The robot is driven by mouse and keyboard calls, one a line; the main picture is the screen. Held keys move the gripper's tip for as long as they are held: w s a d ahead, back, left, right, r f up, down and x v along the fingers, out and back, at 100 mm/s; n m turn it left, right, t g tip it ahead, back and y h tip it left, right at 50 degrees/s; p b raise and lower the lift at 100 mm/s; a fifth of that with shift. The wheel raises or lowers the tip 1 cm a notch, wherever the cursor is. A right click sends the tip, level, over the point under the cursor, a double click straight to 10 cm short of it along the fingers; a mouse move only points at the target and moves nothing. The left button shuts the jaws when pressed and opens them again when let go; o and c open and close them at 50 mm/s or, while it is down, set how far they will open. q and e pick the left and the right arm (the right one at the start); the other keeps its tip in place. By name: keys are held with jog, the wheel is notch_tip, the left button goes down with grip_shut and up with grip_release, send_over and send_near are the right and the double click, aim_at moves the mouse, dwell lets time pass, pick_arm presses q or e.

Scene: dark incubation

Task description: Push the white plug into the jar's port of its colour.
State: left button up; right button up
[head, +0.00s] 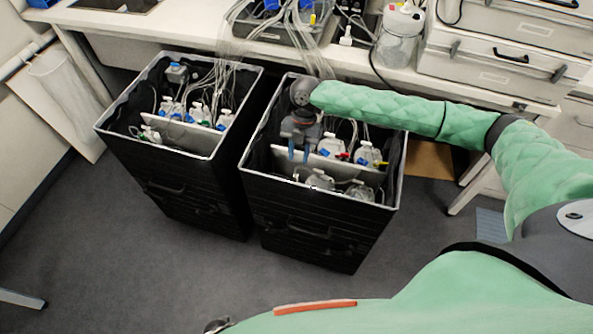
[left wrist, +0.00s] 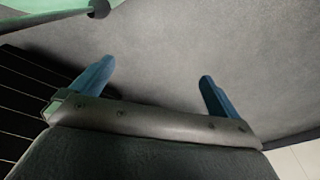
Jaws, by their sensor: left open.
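My right gripper (head: 298,158) points down into the right black crate (head: 330,232), near its left side. Its two blue fingers look apart, and I see nothing between them. In the left wrist view my left gripper (left wrist: 157,72) is open and empty over the grey floor; it does not show in the head view. A clear jar (head: 397,50) with a white lid and small coloured fittings stands on the bench. Several small bottles (head: 366,155) with coloured fittings stand in the right crate. I cannot pick out the white plug or a white port for certain.
A left black crate (head: 170,190) beside it holds several similar bottles (head: 197,112) and tubes. Clear tubes (head: 285,50) hang from a bench tray into the crates. The floor (head: 120,240) in front is clear.

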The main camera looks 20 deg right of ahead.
aim_at(296, 174)
jog(key=b+x, duration=0.2)
jog(key=x, duration=0.4)
jog(key=shift+f, duration=0.15)
jog(key=shift+s+a+f+b, duration=0.2)
jog(key=shift+f+b, duration=0.1)
jog(key=shift+f, duration=0.2)
pick_arm(q)
notch_tip(296, 174, up, 7)
jog(key=w+d, duration=0.1)
jog(key=d, duration=0.1)
jog(key=shift+w+r, duration=0.2)
jog(key=shift+w, duration=0.1)
jog(key=shift+r+g, duration=0.2)
jog(key=shift+g, duration=0.1)
pick_arm(e)
jog(key=c, duration=0.6)
grip_shut()
pick_arm(q)
jog(key=shift+r+p, duration=0.2)
jog(key=shift+p, duration=0.25)
pick_arm(e)
jog(key=shift+r, duration=0.25)
